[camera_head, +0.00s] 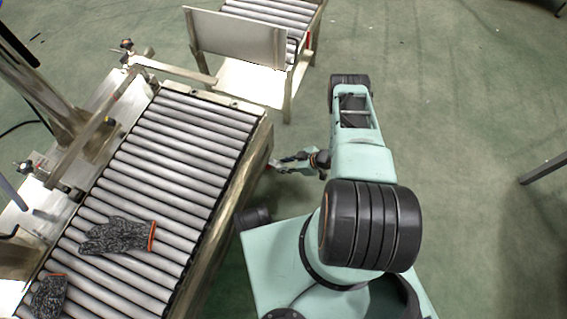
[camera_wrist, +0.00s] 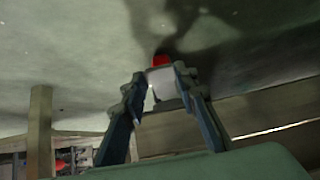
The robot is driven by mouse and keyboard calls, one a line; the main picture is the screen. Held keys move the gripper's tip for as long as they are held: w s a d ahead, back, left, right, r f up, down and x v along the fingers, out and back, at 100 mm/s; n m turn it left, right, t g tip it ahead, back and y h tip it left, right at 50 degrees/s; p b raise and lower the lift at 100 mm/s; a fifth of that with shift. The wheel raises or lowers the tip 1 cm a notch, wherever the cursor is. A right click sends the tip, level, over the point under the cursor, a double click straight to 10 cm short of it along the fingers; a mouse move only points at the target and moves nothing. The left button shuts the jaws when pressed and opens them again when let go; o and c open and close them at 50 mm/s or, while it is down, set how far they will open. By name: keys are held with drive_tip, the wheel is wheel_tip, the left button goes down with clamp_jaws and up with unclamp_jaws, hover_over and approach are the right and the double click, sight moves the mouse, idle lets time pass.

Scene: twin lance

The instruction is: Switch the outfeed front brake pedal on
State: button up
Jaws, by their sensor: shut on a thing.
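In the wrist view, a red brake pedal (camera_wrist: 161,60) shows at the tips of my gripper (camera_wrist: 157,77), with a pale block directly below it between the fingers. The fingers are closed in on this pedal part from both sides. The fingers hide part of it, and I cannot tell whether the pedal is up or down. In the head view, my gripper (camera_head: 278,163) reaches left, low beside the right side of the roller conveyor (camera_head: 262,140). Only a small bit of red shows there by the conveyor's edge.
Two dark gloves (camera_head: 118,236) (camera_head: 48,296) lie on the rollers. A second roller conveyor (camera_head: 262,12) with a metal panel (camera_head: 236,38) stands at the top. Another red part (camera_wrist: 60,165) shows lower left in the wrist view. Green floor at right is mostly clear.

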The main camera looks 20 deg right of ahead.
drive_tip(key=shift+f+t+y, duration=0.5)
drive_tip(key=shift+y, duration=0.2)
drive_tip(key=o, duration=1.2)
drive_tip(key=shift+c, duration=0.2)
drive_tip(key=v, duration=1.2)
